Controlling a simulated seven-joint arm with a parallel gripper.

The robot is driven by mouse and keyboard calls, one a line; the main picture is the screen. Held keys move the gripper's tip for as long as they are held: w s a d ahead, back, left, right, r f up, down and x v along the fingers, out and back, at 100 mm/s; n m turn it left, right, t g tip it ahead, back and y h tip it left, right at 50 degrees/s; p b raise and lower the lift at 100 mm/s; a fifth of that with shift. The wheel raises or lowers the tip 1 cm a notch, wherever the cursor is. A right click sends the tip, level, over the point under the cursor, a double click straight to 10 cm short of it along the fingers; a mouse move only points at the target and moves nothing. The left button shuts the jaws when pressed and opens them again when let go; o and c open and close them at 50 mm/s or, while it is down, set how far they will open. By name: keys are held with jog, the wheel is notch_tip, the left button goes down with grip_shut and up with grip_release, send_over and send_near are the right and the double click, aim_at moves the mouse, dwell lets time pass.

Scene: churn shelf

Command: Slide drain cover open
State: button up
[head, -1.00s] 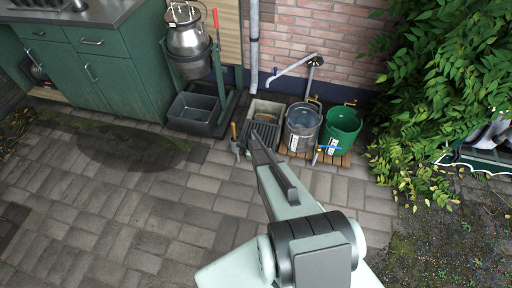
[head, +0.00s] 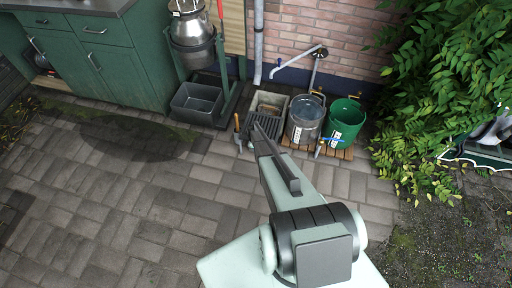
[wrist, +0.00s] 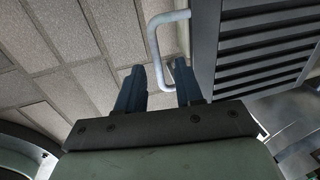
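The drain cover (head: 266,126) is a dark slatted grate in front of the grey basin (head: 268,102) at the wall. In the wrist view the drain cover (wrist: 265,45) fills the upper right, with a pale U-shaped handle (wrist: 154,42) on its left side. My gripper (wrist: 158,85) is open, its two dark fingers apart. The handle's long bar shows in the gap between the fingertips; I cannot tell whether either finger touches it. In the head view my gripper (head: 257,132) reaches the cover's near left side, and my arm hides part of it.
A metal bucket (head: 305,122) and a green bucket (head: 345,122) stand on a wooden slat stand right of the cover. A hand tool with a wooden handle (head: 237,124) stands at its left. A grey crate (head: 197,104) is further left. The paving in front is clear.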

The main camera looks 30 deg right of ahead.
notch_tip(320, 180, up, 13)
jog(key=s+a, duration=0.1)
jog(key=shift+s+a, duration=0.35)
jog(key=shift+f, duration=0.15)
dwell(0.4)
jog(key=s+a+r+n+g, duration=0.2)
jog(key=s+a+n, duration=0.6)
jog(key=s, duration=0.6)
jog(key=s+a+r+n+g+y, duration=0.1)
jog(key=s+a+r+n+g, duration=0.2)
jog(key=s+a+n, duration=0.5)
jog(key=s+a+r+n+g, duration=0.3)
jog(key=s+a+n, duration=0.5)
jog(key=s, duration=1.3)
jog(key=shift+s+a+r+n, duration=0.2)
jog(key=shift+r+n, duration=0.4)
jog(key=shift+n, duration=0.8)
